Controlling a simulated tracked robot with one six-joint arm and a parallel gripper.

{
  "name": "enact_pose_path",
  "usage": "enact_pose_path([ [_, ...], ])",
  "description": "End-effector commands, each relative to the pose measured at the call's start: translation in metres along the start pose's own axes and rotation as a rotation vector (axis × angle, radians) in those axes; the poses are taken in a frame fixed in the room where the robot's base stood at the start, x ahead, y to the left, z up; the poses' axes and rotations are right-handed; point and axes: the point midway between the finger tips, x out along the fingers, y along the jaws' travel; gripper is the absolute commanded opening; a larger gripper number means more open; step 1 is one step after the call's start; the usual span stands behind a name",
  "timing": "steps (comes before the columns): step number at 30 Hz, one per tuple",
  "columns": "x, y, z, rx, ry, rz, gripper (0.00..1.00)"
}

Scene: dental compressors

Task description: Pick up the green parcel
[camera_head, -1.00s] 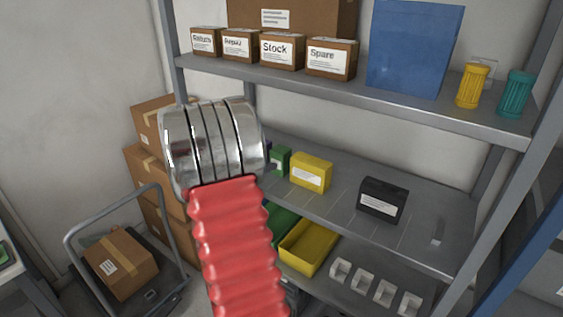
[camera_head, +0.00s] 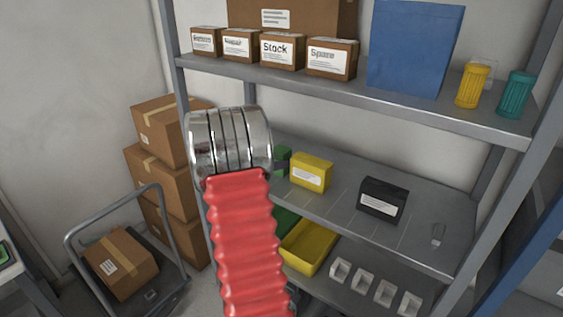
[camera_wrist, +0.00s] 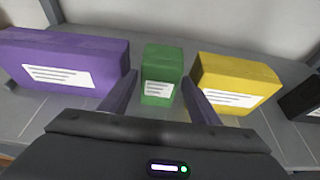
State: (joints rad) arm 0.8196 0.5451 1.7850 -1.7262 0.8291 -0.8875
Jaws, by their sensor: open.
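The green parcel (camera_wrist: 161,75) stands upright on the middle shelf in the wrist view, with a white label on its front. My gripper (camera_wrist: 159,97) is open, its two fingers pointing at the parcel, one toward each side of it. I cannot tell whether the fingertips reach past its front face. In the head view only a part of the green parcel (camera_head: 283,160) shows. My silver and red arm hides the rest of it and hides the gripper almost wholly.
A purple parcel (camera_wrist: 70,62) stands left of the green one and a yellow parcel (camera_wrist: 236,83) close on its right. A black parcel (camera_head: 383,200) stands further right. The upper shelf (camera_head: 400,101) holds labelled boxes. A yellow bin (camera_head: 309,247) sits below.

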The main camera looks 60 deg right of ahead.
Motion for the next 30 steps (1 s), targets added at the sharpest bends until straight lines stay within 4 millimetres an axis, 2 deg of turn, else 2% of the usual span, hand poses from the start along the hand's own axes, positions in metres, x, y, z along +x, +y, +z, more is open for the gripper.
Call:
enact_pose_path([
  [7, 0.033, -0.001, 0.001, 0.001, 0.001, -0.003, 0.56],
  [12, 0.046, -0.001, 0.002, 0.000, 0.001, -0.001, 0.56],
  [28, 0.047, -0.001, 0.002, 0.000, 0.001, -0.001, 0.56],
  [30, 0.047, -0.001, 0.002, 0.000, 0.001, -0.001, 0.52],
])
